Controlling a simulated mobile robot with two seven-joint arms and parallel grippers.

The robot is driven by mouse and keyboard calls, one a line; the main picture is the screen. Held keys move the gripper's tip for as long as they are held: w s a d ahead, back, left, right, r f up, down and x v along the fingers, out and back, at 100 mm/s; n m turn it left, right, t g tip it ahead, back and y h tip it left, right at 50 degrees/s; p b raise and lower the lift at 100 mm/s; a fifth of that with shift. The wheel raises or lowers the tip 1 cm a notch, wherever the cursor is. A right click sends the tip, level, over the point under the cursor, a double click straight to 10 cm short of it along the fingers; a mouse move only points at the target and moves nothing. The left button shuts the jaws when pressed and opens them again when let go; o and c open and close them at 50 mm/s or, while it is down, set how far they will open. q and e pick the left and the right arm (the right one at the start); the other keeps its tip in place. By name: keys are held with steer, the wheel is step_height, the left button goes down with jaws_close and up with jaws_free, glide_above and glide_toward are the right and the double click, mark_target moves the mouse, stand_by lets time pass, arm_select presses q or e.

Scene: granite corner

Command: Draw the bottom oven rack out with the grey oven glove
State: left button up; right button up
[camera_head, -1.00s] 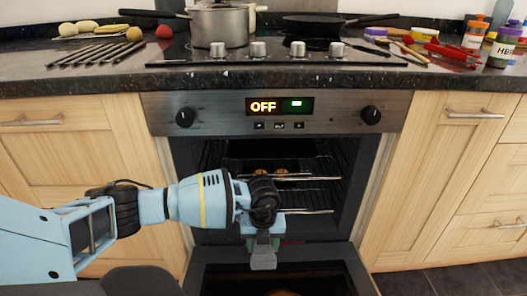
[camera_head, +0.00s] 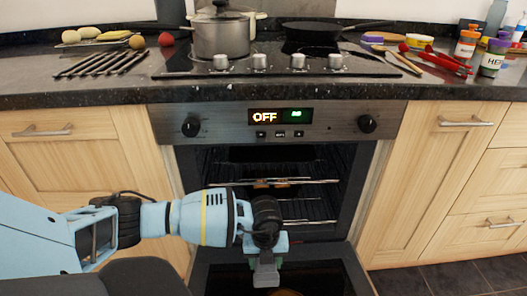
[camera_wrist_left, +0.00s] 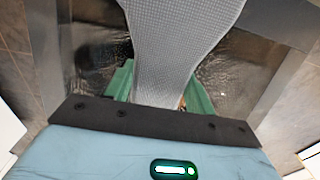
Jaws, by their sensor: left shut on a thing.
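My left gripper (camera_head: 265,262) is in front of the open oven, low over the lowered door. In the left wrist view its green fingers (camera_wrist_left: 160,92) are shut on the grey oven glove (camera_wrist_left: 178,45), a textured cloth that stretches away from the jaws. In the head view a small grey part of the glove (camera_head: 265,277) shows at the fingers. The bottom oven rack (camera_head: 312,222) is a wire rack inside the oven, to the right of and behind my gripper; its left part is hidden by my arm. My right gripper is out of view.
An upper rack (camera_head: 310,182) carries browned food. The oven door (camera_head: 335,278) lies open below. The panel (camera_head: 335,122) reads OFF. A pot (camera_head: 222,35) and a pan (camera_head: 312,30) stand on the hob. Wooden cupboards flank the oven.

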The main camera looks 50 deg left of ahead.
mark_target(266, 274)
arm_select(q)
steer(key=shift+s+d, duration=0.3)
steer(key=shift+d, duration=0.05)
steer(key=shift+s+d+r+p, duration=0.15)
steer(key=shift+s+d+p, duration=0.85)
steer(key=shift+d+p, duration=0.15)
steer(key=shift+s+d+p, duration=0.75)
steer(key=shift+s+d, duration=0.2)
steer(key=shift+d, duration=0.2)
